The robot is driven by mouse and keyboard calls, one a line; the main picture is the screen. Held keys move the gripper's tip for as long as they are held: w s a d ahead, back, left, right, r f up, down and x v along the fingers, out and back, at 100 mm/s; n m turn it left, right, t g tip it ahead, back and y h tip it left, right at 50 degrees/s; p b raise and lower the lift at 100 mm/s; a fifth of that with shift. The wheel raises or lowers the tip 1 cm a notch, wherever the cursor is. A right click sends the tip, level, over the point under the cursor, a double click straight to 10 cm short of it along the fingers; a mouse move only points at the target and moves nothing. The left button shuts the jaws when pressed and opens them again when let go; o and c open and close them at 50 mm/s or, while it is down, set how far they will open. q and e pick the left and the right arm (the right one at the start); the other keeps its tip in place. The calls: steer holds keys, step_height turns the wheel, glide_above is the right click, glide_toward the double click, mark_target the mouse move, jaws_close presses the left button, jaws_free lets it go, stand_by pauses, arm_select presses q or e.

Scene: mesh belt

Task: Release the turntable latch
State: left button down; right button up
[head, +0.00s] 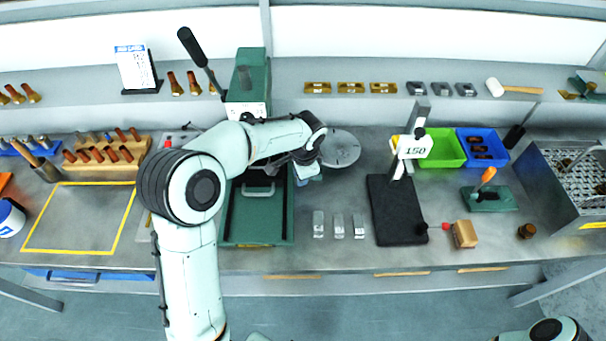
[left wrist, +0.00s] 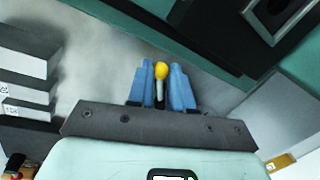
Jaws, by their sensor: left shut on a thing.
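The turntable, a round grey disc (head: 343,150), lies on the bench just right of the green machine bed. My left gripper (head: 308,174) reaches down beside its left edge. In the left wrist view, the blue fingers of my left gripper (left wrist: 162,84) are closed around a small lever with a yellow knob (left wrist: 161,70) and a pale stem. This lever appears to be the latch; the head view hides it behind my gripper. Part of my right arm shows at the lower right of the head view, but its gripper is out of frame.
The green machine (head: 248,82) with a black-handled lever stands left of the turntable. Several grey metal blocks (head: 338,226) lie in front. A black stand with a "150" sign (head: 413,147) rises to the right. A green bin (head: 447,148) stands beyond it.

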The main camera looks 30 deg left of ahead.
arm_select(q)
steer(key=shift+a+m, duration=0.1)
steer(key=shift+m, duration=0.2)
arm_select(e)
steer(key=shift+r, duration=0.1)
arm_select(q)
steer(key=c, duration=1)
jaws_free()
steer(key=shift+s+d+r+p, duration=0.2)
steer(key=shift+s+d+r, duration=0.1)
steer(key=shift+r, duration=1.9)
steer(key=shift+s+d+r+p, duration=0.25)
steer(key=shift+d+r, duration=0.1)
steer(key=shift+r, duration=1.85)
steer(key=shift+s+d+r+p, duration=0.15)
steer(key=shift+s+d+r, duration=0.15)
steer(key=shift+r, duration=1.9)
arm_select(e)
steer(key=shift+w+r, duration=0.7)
steer(key=shift+r, duration=0.05)
